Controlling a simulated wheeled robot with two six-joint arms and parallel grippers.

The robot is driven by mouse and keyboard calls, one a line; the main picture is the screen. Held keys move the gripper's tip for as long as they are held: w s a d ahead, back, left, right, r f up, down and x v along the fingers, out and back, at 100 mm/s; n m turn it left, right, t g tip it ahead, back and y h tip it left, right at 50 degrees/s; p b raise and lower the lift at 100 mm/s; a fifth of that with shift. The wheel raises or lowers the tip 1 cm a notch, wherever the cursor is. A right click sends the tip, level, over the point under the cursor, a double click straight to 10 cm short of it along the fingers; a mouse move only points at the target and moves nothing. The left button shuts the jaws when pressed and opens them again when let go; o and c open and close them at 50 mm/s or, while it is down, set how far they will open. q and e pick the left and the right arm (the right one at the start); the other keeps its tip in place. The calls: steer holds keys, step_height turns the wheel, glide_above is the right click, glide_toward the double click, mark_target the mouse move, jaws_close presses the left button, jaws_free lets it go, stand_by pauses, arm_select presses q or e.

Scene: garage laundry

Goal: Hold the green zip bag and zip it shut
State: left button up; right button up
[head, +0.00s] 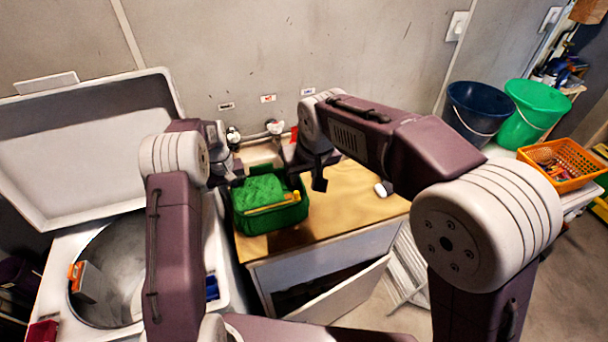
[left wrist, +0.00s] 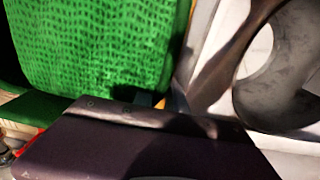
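The green zip bag (head: 245,220) stands on the wooden top of a low cabinet, with a textured green mass (head: 258,190) filling its top. A yellow strip (head: 275,208) runs along its right front edge. My left gripper (head: 232,178) is at the bag's back left side; its fingertips are mostly hidden. In the left wrist view the textured green surface (left wrist: 95,45) is very close, and my own wrist covers the lower part. My right gripper (head: 305,182) points down at the bag's back right, with its dark fingers apart and nothing seen between them.
A washer with a raised lid (head: 85,150) and open drum (head: 110,260) stands left. A door (head: 345,295) hangs open below. Blue (head: 475,110) and green (head: 535,112) buckets and an orange basket (head: 565,165) stand right.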

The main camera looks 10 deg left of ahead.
arm_select(q)
steer(key=shift+o, duration=0.6)
steer(key=r, duration=1.2)
steer(key=shift+s+a, duration=0.1)
steer(key=shift+a, duration=0.1)
